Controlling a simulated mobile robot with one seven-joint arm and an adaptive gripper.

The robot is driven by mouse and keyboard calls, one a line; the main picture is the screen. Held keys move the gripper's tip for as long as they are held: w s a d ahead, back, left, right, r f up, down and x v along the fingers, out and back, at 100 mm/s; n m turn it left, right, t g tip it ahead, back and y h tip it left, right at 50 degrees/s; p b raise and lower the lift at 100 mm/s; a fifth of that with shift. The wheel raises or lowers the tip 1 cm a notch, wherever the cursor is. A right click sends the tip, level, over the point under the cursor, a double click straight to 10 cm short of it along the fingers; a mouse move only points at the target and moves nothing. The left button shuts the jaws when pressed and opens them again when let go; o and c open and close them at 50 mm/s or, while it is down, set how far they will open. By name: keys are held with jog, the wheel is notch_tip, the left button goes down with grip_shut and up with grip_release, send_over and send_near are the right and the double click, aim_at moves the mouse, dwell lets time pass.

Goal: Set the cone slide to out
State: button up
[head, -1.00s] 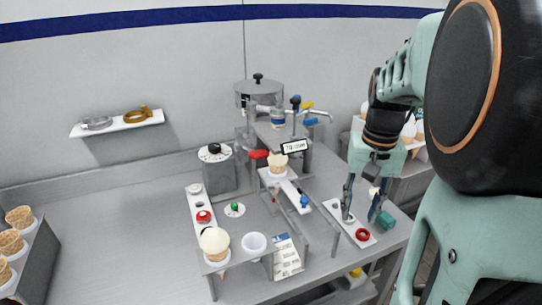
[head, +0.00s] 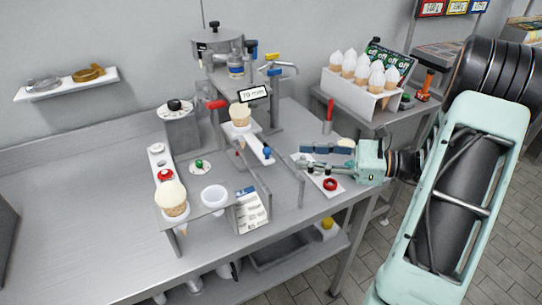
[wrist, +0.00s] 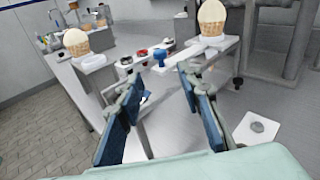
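The cone slide is a white bar (head: 253,143) on the metal stand, with a cone (head: 240,115) in its holder and a blue knob (head: 267,153) at its near right end. A tag above it reads 79 mm. In the wrist view the blue knob (wrist: 159,58) is ahead of the fingertips, roughly between them, with the slide's cone (wrist: 212,20) up and right. My gripper (head: 301,157) lies level right of the knob, pointing left. Its blue-padded fingers are apart and empty, and it also shows in the wrist view (wrist: 160,82).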

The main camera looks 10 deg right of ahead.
aim_at(267, 149)
jog(key=shift+m+t+y, duration=0.3)
jog(key=shift+m+t, duration=0.4)
jog(key=shift+m, duration=0.1)
jog(key=x, duration=1)
jog(key=shift+a, duration=0.45)
jog(key=shift+c, duration=0.5)
grip_shut()
